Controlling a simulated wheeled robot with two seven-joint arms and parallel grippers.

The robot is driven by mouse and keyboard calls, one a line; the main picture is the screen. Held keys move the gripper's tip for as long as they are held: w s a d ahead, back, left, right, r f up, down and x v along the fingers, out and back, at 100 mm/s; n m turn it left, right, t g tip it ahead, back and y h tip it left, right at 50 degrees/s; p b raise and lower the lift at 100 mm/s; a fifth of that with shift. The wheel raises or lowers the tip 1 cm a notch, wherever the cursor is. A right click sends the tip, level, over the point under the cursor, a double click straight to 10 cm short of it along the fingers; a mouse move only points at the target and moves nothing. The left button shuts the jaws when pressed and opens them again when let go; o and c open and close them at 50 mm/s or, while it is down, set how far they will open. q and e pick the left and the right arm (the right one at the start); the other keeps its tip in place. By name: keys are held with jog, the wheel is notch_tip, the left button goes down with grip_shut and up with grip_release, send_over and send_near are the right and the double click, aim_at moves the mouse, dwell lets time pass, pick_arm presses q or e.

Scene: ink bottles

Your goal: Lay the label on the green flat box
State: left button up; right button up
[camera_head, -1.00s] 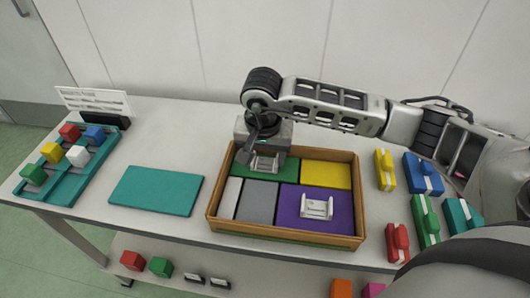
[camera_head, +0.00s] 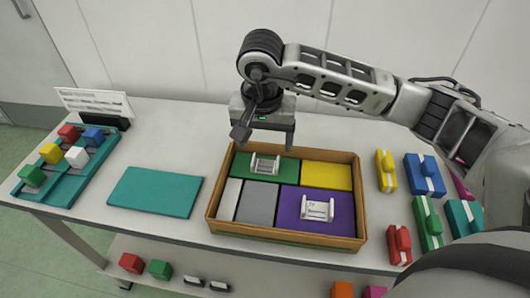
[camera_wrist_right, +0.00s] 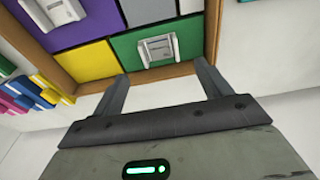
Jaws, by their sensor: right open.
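The green flat box (camera_head: 246,169) lies in the back left of a wooden tray (camera_head: 212,212). A white label (camera_head: 265,164) with raised ends lies on top of it. In the right wrist view the label (camera_wrist_right: 158,50) rests on the green box (camera_wrist_right: 125,48), apart from the fingers. My right gripper (camera_head: 264,142) is open and empty, above and behind the green box; its two fingers (camera_wrist_right: 163,88) show spread in the wrist view. A second white label (camera_head: 318,207) lies on the purple flat box (camera_head: 290,209). My left gripper is not in view.
The tray also holds yellow (camera_head: 325,175), grey (camera_head: 257,203) and white (camera_head: 230,198) boxes. A teal mat (camera_head: 155,191) and a teal rack (camera_head: 64,189) with coloured cubes stand left. Several coloured blocks, one blue (camera_head: 424,175), stand right. The table behind the tray is clear.

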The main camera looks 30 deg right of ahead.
jog(key=r, duration=0.5)
jog(key=shift+s+a+r, duration=0.3)
jog(key=shift+s, duration=0.1)
